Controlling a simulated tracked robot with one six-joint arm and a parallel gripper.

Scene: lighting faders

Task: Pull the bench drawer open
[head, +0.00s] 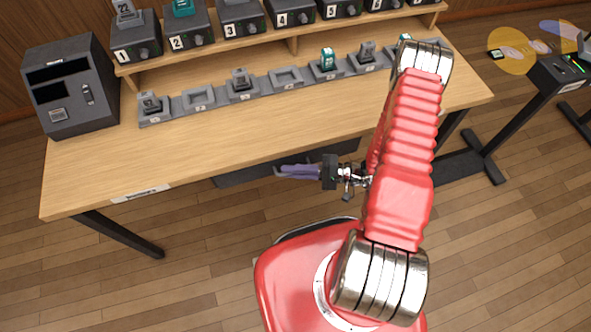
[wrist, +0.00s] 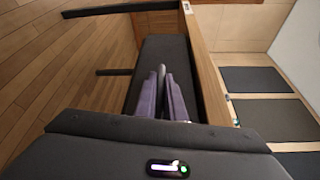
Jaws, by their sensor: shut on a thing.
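The bench (head: 170,165) has a light wooden top. Its drawer shows as a dark grey front (head: 235,179) under the front edge, and as a dark panel (wrist: 165,50) in the wrist view. I cannot tell whether the drawer stands out from the bench. My gripper (head: 282,171) has purple fingers and is at the drawer front, below the bench edge. In the wrist view my gripper (wrist: 161,95) is shut on the grey drawer handle (wrist: 161,74), a bar between the fingers, which hide part of it.
On the bench stand a dark grey box (head: 72,85), a row of grey sockets (head: 198,98), some holding pieces, and a raised shelf (head: 205,54) with numbered units. A black stand (head: 553,75) is at the right. The wooden floor (head: 190,260) at front left is clear.

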